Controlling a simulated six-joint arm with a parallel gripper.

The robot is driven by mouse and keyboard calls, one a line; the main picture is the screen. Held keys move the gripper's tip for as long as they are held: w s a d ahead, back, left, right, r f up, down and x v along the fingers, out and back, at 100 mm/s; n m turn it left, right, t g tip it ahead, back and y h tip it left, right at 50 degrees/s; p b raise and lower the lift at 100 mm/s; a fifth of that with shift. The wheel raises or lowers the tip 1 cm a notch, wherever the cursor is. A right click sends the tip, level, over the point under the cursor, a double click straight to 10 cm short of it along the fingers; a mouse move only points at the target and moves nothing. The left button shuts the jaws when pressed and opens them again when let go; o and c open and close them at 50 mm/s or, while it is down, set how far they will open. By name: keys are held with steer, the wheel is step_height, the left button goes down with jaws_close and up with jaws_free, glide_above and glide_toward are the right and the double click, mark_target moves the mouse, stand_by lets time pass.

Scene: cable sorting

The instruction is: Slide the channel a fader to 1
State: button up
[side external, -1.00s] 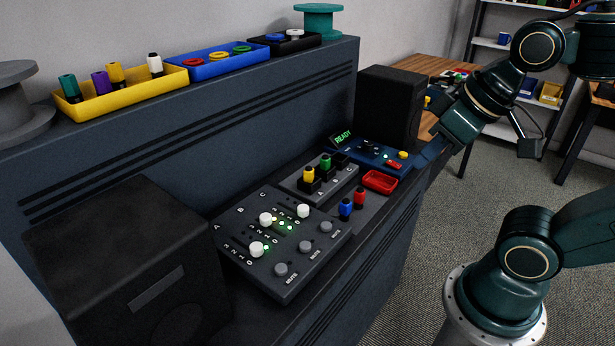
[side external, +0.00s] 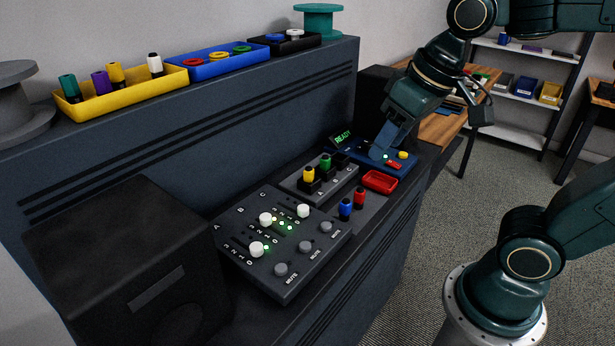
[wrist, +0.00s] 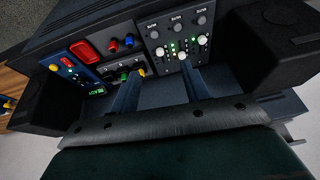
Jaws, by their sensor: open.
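The mixer panel (side external: 300,275) has three white fader knobs. The channel A fader (side external: 257,249) is the knob nearest the left speaker, close to the 0 end of its scale. It also shows as the rightmost knob in the wrist view (wrist: 202,40). The channel B fader (side external: 265,219) sits farther up its track, and the channel C fader (side external: 303,211) is beyond it. My gripper (side external: 382,154) is above the blue panel, to the right of the mixer and apart from the faders. In the wrist view its two fingers (wrist: 160,72) are spread with nothing between them.
A black speaker (side external: 125,260) stands left of the mixer. A grey block with yellow and green plugs (side external: 320,180), blue and red plugs (side external: 352,203) and a red tray (side external: 380,181) lie between mixer and gripper.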

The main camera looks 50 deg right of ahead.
steer(key=w+a+f+m+g, duration=0.1)
steer(key=w+a, duration=0.2)
steer(key=w, duration=0.3)
steer(key=w+a+f+g, duration=0.1)
steer(key=w+a, duration=0.2)
steer(key=w, duration=0.2)
steer(key=m+g, duration=0.1)
steer(key=g, duration=0.1)
glide_above(256, 246)
step_height(256, 246, down, 8)
steer(key=shift+r, duration=0.2)
steer(key=shift+f, duration=0.1)
step_height(256, 246, down, 14)
steer(key=shift+r, duration=0.2)
